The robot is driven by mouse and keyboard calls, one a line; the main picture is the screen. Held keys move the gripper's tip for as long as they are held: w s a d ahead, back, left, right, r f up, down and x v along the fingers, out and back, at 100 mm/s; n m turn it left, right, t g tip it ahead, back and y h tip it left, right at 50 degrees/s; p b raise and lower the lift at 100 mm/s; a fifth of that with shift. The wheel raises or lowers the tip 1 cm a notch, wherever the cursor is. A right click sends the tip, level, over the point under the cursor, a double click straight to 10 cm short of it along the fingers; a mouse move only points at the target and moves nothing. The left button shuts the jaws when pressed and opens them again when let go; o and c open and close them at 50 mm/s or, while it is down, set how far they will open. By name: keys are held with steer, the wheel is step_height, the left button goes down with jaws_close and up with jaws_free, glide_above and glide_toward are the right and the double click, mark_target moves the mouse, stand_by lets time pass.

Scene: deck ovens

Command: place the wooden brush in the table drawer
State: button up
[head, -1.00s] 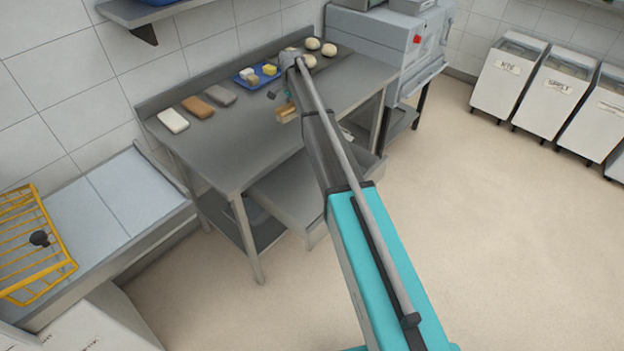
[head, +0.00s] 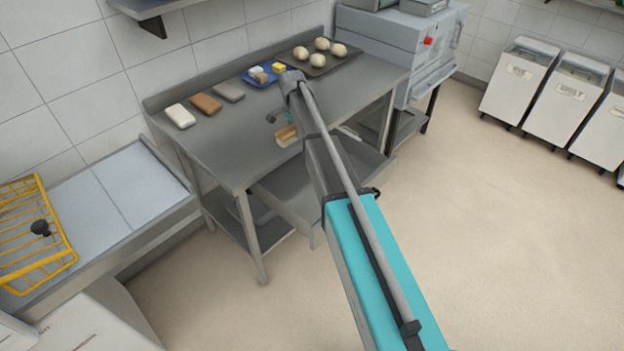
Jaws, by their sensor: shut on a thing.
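My gripper (head: 288,119) is small in the head view, with its teal part showing left of my arm, over the front part of the steel table. It is shut on the wooden brush (head: 286,136), a tan block just below it near the table's front edge. My arm hides part of the grip, and I cannot tell how far the brush is above the surface. The table drawer (head: 283,196) is pulled out below the tabletop; my arm crosses it and hides its middle.
On the steel table (head: 222,150) are several bars at the back left, a blue tray (head: 252,80) with small blocks, and a dark tray (head: 341,64) with several dough balls. A grey machine (head: 400,45) stands right. White bins (head: 515,85) stand farther right, beyond open floor.

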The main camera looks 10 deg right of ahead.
steer(key=s+a+f+b, duration=0.2)
steer(key=s+f, duration=0.1)
steer(key=s, duration=0.6)
steer(key=s+a+f+b, duration=0.3)
steer(key=s, duration=0.6)
steer(key=shift+s+a+f+n, duration=0.15)
steer(key=shift+s+a+n, duration=0.1)
steer(key=shift+s+n, duration=0.1)
steer(key=b, duration=1)
glide_above(303, 187)
steer(key=f, duration=0.9)
steer(key=shift+s+a, duration=0.1)
steer(key=shift+s, duration=0.2)
steer(key=shift+p, duration=0.3)
steer(key=shift+w+d+f+b, duration=0.1)
steer(key=shift+w+f+b, duration=0.1)
steer(key=shift+f+b, duration=0.25)
steer(key=shift+w+d+f+b, duration=0.1)
steer(key=shift+w+f+b, duration=0.05)
steer(key=shift+f+b, duration=1.4)
steer(key=shift+b, duration=0.05)
